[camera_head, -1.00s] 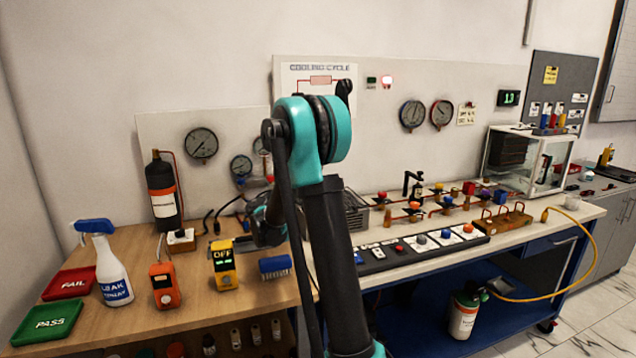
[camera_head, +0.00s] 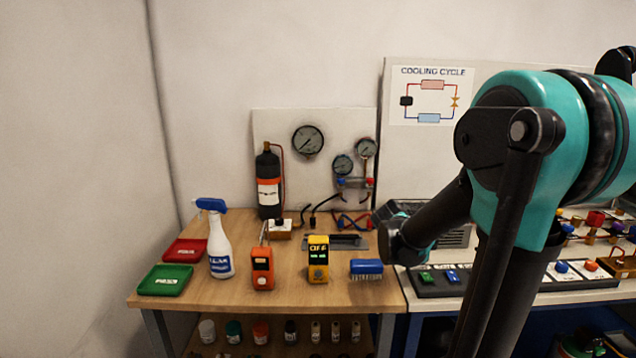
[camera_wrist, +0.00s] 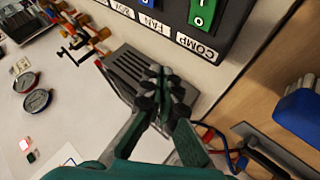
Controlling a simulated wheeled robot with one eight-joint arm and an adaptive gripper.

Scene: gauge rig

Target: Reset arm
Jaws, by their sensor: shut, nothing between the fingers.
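My gripper (camera_wrist: 165,95) shows in the wrist view with its dark fingertips together and nothing between them. It is over a grey slotted tray or vent (camera_wrist: 150,72) beside the switch panel (camera_wrist: 205,25) with the COMP and FAN labels. I cannot tell whether it touches anything. My teal and black arm fills the right side of the head view, bent, with its lower link reaching toward the gap between the wooden bench and the white bench. The gripper itself is hidden or unclear in the head view.
The wooden bench (camera_head: 215,296) holds a spray bottle (camera_head: 219,250), a red tray (camera_head: 184,250), a green tray (camera_head: 165,280), an orange meter (camera_head: 262,268), a yellow meter (camera_head: 318,260) and a blue brush (camera_head: 367,267). A black cylinder (camera_head: 268,180) stands behind. The wall at left is bare.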

